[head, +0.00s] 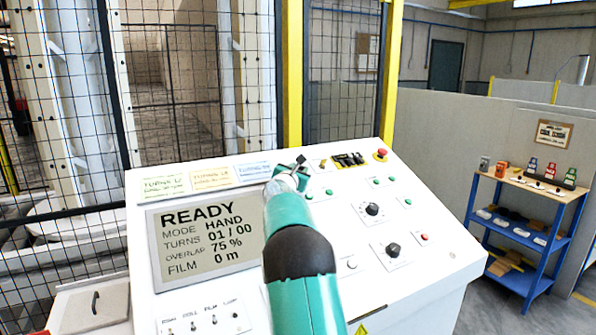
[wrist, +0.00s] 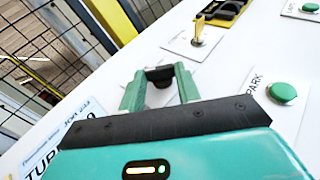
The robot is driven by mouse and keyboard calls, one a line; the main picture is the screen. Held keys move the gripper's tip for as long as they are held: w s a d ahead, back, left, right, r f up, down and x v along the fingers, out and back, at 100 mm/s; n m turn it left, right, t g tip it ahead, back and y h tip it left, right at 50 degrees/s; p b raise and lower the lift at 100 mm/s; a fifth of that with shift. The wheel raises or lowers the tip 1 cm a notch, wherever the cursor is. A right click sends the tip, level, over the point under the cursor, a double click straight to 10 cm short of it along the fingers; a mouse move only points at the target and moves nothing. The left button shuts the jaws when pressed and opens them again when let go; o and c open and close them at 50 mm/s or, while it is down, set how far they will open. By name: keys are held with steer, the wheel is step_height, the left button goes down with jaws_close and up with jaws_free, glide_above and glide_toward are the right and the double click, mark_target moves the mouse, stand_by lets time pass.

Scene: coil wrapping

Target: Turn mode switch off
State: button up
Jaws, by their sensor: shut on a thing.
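The white control panel (head: 335,215) tilts up in front of me in the head view. My gripper (head: 290,172) is at its upper middle. In the wrist view the two green fingers of my gripper (wrist: 160,88) are around a black knob (wrist: 160,75), which appears to be the mode switch. Its label and pointer are hidden, so I cannot tell its position. The panel's display (head: 205,240) reads READY, MODE HAND, TURNS 01/00, OVERLAP 75 %, FILM 0 m.
A brass key switch (wrist: 198,30) and a green PARK button (wrist: 282,92) are close by. Other black knobs (head: 372,209), a red button (head: 381,154) and toggle switches (head: 213,320) share the panel. A mesh fence (head: 170,100) stands behind; a blue shelf (head: 520,230) is at right.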

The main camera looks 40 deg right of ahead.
steer(key=shift+r+m+g+h, duration=0.15)
steer(key=shift+m+g+h, duration=0.15)
steer(key=shift+m+g, duration=0.7)
steer(key=o, duration=1)
steer(key=shift+w, duration=0.1)
steer(key=shift+a, duration=0.1)
steer(key=v, duration=1.3)
steer(key=shift+a, duration=0.3)
